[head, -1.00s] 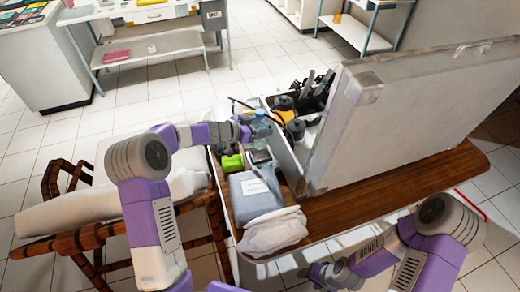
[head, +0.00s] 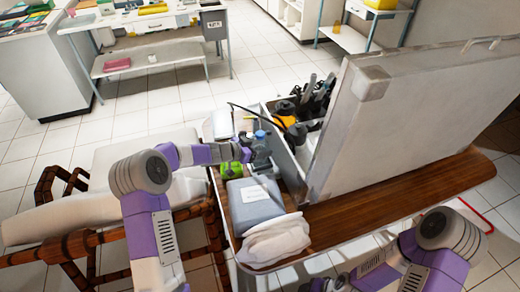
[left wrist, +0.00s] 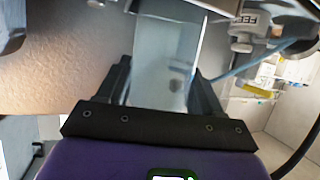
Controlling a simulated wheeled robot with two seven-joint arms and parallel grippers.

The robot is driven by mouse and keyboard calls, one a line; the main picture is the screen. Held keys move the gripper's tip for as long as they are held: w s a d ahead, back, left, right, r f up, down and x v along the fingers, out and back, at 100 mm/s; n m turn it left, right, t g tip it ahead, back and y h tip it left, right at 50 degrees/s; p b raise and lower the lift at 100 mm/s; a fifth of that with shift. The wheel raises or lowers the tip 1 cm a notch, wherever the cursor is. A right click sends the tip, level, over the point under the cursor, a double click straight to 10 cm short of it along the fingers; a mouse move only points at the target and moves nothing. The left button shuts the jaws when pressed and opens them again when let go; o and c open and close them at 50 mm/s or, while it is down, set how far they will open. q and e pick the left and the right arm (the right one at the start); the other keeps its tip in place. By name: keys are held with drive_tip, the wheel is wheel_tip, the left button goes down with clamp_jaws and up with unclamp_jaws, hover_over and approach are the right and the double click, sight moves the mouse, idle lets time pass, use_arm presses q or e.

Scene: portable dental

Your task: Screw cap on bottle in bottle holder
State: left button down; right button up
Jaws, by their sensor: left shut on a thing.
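My left gripper (head: 258,157) reaches over the wooden table beside the open case. In the left wrist view it is shut on a clear, pale bluish bottle (left wrist: 165,60), which sits between its two dark fingers. In the head view a small blue cap-like top (head: 261,134) shows just behind the gripper. I cannot tell whether it is screwed on or loose. The gripper and wrist hide most of the bottle and any holder under it. My right arm is at the lower right, and its fingers are below the picture edge.
A green item (head: 231,169) lies left of the left gripper. A grey-blue box (head: 252,203) and a white cloth bundle (head: 275,240) lie in front. The large raised case lid (head: 385,110) blocks the right side. An orange-and-black item (head: 286,120) stands behind.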

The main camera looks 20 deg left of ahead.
use_arm(q)
drive_tip(key=shift+c, duration=0.8)
unclamp_jaws()
drive_tip(key=shift+f, duration=0.1)
drive_tip(key=shift+r, duration=0.25)
drive_tip(key=p+v, duration=0.2)
drive_tip(key=v, duration=0.5)
drive_tip(key=shift+s, duration=0.2)
drive_tip(key=shift+a+r+p, duration=0.1)
drive_tip(key=shift+p, duration=0.25)
